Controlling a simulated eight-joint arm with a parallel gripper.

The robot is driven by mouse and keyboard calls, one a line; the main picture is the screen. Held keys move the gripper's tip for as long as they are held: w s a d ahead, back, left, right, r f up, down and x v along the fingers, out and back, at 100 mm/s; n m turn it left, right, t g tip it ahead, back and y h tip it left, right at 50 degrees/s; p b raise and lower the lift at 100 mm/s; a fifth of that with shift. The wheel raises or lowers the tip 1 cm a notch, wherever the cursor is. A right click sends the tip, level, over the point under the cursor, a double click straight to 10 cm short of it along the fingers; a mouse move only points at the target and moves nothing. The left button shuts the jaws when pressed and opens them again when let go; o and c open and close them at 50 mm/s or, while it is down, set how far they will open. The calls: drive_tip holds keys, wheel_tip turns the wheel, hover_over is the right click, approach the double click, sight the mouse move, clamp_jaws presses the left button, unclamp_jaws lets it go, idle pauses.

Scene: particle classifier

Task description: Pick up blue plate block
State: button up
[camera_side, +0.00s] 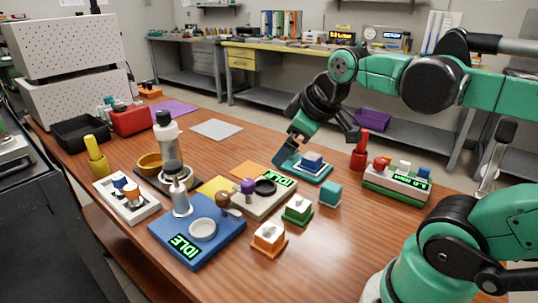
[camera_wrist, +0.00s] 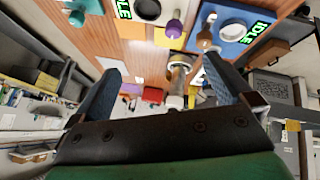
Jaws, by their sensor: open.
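The blue plate block (camera_side: 312,160) has a pale block on a dark blue base and sits on a teal mat (camera_side: 318,174) in the side view. My gripper (camera_side: 290,155) is low at the left edge of that mat, beside the block and partly overlapping the mat in the picture. I cannot tell its exact gap from the block. In the wrist view my gripper (camera_wrist: 160,65) is open, its two blue fingers wide apart with nothing held between them. The blue plate block does not show there.
A green plate block (camera_side: 298,209), an orange plate block (camera_side: 268,238) and a teal block (camera_side: 329,194) stand nearer the front. A red upright object (camera_side: 360,152) and a button panel (camera_side: 397,184) are to the right. A blue IDLE station (camera_side: 215,238) is at front left.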

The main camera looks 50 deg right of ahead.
drive_tip(key=a+f+m, duration=0.1)
drive_tip(key=a, duration=0.1)
drive_tip(key=a+f+m+y, duration=0.1)
drive_tip(key=a+f, duration=0.1)
drive_tip(key=a+f+m, duration=0.1)
drive_tip(key=a+f, duration=0.1)
drive_tip(key=shift+s+a+t+y, duration=0.1)
drive_tip(key=shift+t+y, duration=0.2)
drive_tip(key=shift+c, duration=0.4)
